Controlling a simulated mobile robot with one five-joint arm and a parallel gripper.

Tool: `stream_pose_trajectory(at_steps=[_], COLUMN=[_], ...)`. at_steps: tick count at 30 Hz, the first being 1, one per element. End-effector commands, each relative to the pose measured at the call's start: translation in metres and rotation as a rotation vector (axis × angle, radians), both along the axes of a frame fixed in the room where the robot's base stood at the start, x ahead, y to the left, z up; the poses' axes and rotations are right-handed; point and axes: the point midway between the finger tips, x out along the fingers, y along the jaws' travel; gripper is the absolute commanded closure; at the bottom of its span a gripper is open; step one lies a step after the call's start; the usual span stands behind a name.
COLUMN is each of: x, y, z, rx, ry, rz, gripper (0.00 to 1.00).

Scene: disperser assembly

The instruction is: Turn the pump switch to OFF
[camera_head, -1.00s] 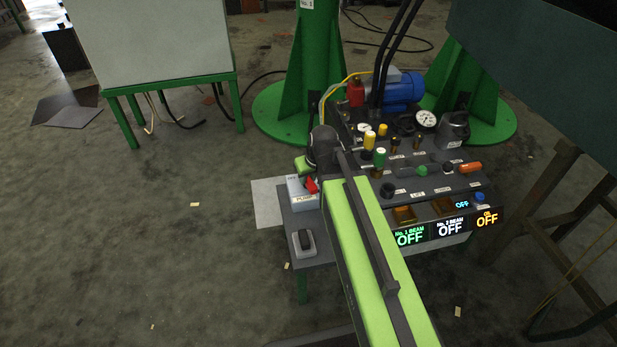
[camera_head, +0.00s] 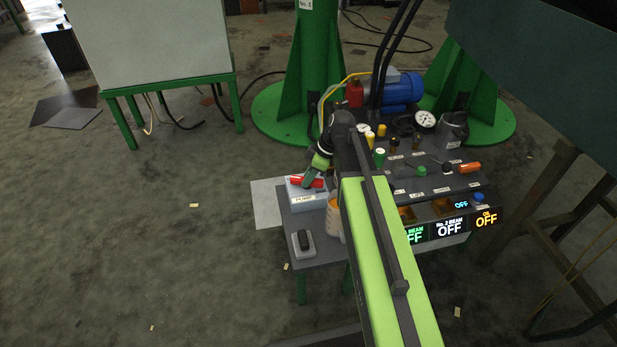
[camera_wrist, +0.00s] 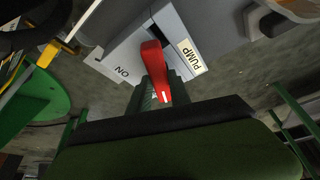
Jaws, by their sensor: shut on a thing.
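The pump switch is a red handle (camera_head: 308,183) on a light blue-grey box (camera_head: 306,201) labelled PUMP, at the left edge of the dark bench. In the wrist view the red handle (camera_wrist: 153,62) stands between the ON label (camera_wrist: 122,72) and the PUMP label (camera_wrist: 191,57), its white-marked end toward my gripper. The handle does not point at the ON label. My gripper (camera_head: 313,175) is at the handle and shut on it. Its dark green parts hide some of the handle's far end.
A grey box with a black rocker (camera_head: 303,241) stands on the bench's front left corner. Several knobs and levers cover the panel to the right, with lit OFF displays (camera_head: 451,228) at its front. A blue motor (camera_head: 402,92) is behind.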

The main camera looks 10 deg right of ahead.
Motion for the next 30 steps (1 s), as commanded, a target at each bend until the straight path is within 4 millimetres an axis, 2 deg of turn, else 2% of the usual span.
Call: stream_pose_trajectory(at_steps=[6, 15, 30], x=[0.0020, 0.0021, 0.0014], y=[-0.0011, -0.0009, -0.0005], z=[-0.0002, -0.0002, -0.0003], rx=[-0.001, -0.001, -0.001], ry=[0.003, 0.003, 0.002], rz=[0.180, 0.353, 0.432], gripper=[1.00, 1.00, 1.00])
